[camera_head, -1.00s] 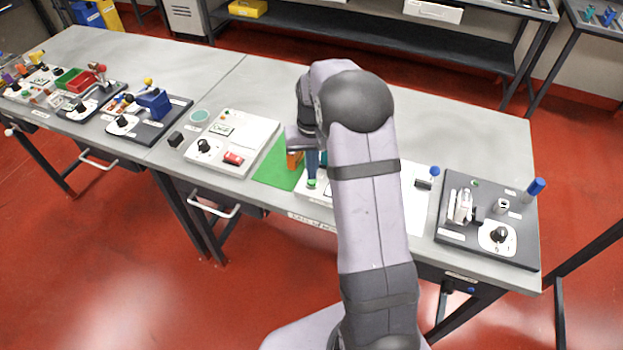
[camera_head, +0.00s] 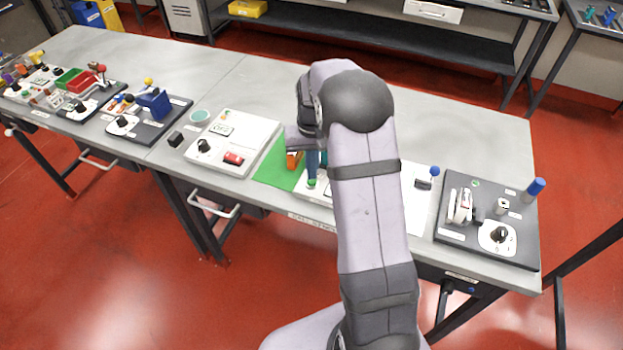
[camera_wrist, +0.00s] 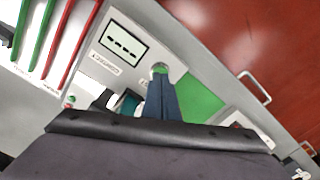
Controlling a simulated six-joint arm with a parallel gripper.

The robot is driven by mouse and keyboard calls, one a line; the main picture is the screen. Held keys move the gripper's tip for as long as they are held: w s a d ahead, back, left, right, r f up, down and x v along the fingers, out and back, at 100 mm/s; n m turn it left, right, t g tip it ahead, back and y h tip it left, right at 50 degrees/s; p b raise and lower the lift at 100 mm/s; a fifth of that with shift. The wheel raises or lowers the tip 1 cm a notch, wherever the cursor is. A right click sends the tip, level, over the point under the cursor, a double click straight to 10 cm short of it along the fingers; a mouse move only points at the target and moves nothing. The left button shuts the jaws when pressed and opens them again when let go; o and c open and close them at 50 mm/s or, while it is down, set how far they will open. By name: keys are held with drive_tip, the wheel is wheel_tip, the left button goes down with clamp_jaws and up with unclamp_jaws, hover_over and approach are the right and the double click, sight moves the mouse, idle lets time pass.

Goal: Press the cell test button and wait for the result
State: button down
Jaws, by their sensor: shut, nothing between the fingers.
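A white cell tester panel (camera_wrist: 185,88) lies on the bench under my gripper. In the wrist view its display (camera_wrist: 123,42) shows several dashes. A round green button (camera_wrist: 159,69) sits near the panel's edge. It also shows in the head view (camera_head: 312,183). My gripper (camera_wrist: 160,78) is shut with nothing between its fingers. Its blue-grey fingertips point down at the button and overlap its edge in the wrist view. I cannot tell whether they touch it or whether it is pressed down. In the head view my arm hides much of the panel.
A green mat (camera_head: 275,172) with an orange block (camera_head: 294,161) lies left of the panel. A white device with a dial (camera_head: 232,141) stands farther left. A dark board (camera_head: 463,238) with a dial and a blue handle is at right. Red and green strips (camera_wrist: 80,42) show in the wrist view.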

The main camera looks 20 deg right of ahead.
drive_tip(key=shift+f+b, duration=0.55)
drive_tip(key=shift+f, duration=0.45)
idle(0.3)
drive_tip(key=shift+r+p, duration=2.65)
drive_tip(key=shift+r, duration=0.4)
